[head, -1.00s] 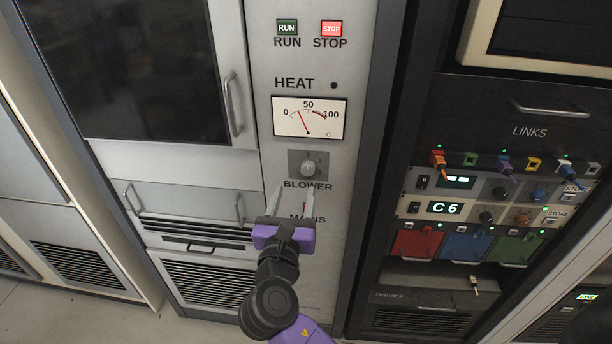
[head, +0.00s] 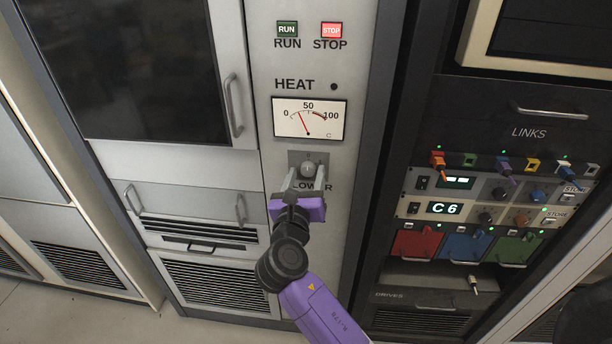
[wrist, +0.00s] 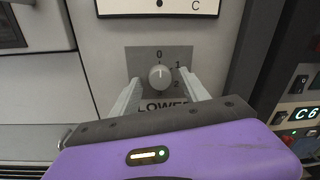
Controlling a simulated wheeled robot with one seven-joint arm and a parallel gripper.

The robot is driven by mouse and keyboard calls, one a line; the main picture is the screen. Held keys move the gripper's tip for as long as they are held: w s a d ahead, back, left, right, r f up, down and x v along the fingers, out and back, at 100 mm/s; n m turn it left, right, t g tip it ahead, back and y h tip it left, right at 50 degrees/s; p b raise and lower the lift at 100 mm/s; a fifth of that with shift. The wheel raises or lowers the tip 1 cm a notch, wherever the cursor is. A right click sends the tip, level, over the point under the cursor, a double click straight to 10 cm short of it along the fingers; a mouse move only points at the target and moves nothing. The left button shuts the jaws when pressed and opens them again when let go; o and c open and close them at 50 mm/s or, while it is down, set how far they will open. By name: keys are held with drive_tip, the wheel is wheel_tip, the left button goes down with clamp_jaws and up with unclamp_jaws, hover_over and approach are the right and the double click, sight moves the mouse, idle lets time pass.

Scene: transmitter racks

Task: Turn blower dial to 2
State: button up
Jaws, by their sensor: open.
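The blower dial (head: 307,169) is a round light-grey knob on a darker grey plate below the heat meter. In the wrist view the knob (wrist: 159,76) has a pointer mark upward, toward the 0; a 1 and a 2 are printed to its right. My purple gripper (head: 304,180) is open just below the dial in the head view. In the wrist view its two pale fingers (wrist: 160,88) reach up on the left and right of the knob, with gaps to it. They partly hide the BLOWER label; I cannot tell how far they are from the panel.
Above the dial are the heat meter (head: 309,118), the green RUN button (head: 287,28) and the red STOP button (head: 331,30). A cabinet door handle (head: 233,104) stands out to the left. A dark rack (head: 480,120) with plugs and knobs is to the right.

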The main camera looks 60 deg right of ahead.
drive_tip(key=shift+c, duration=0.2)
clamp_jaws()
